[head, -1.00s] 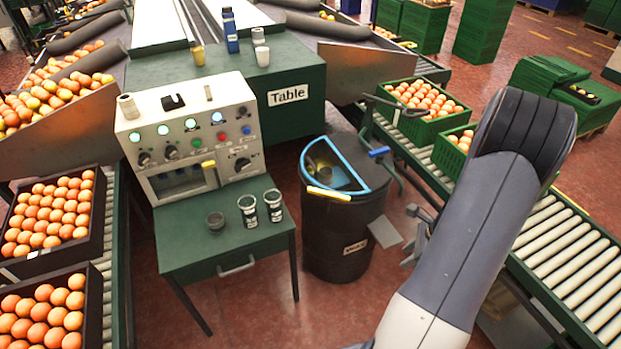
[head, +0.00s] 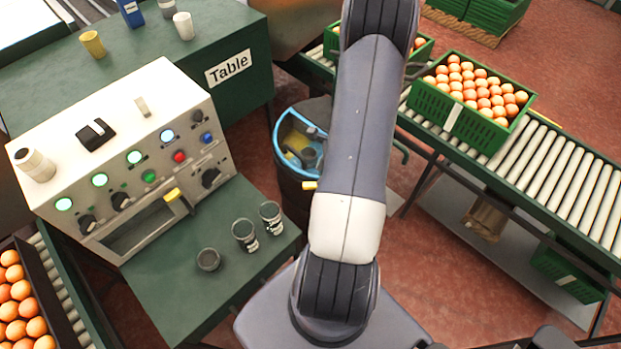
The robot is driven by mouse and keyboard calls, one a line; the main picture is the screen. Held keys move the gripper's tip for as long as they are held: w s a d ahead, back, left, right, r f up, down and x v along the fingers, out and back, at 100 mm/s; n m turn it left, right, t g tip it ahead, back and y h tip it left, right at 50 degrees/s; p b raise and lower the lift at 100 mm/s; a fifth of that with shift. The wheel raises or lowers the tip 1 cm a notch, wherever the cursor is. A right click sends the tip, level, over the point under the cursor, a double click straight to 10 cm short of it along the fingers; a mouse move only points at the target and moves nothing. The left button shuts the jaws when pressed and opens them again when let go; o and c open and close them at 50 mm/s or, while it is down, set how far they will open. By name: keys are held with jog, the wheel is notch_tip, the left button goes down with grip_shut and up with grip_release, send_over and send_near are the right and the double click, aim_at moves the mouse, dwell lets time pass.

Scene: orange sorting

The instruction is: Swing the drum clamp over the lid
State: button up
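The dark drum (head: 294,192) stands right of the small green table, partly hidden behind my arm. Its blue-rimmed opening (head: 279,128) shows at the left of its top, with yellow and grey things inside. A strip of dark lid (head: 318,108) shows beside the opening. The drum clamp cannot be made out; my arm covers the drum's right side. My arm runs up past the top edge of the view, and my gripper is not in view.
A control box (head: 130,150) with lit buttons stands on the small table (head: 165,290), near several dark cups (head: 244,235). A roller conveyor (head: 560,165) with a green crate of oranges (head: 440,108) lies to the right.

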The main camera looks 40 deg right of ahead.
aim_at(310, 184)
jog(key=x, duration=0.4)
jog(key=shift+w+a, duration=0.15)
jog(key=shift+w, duration=0.2)
jog(key=shift+x, duration=1)
grip_shut()
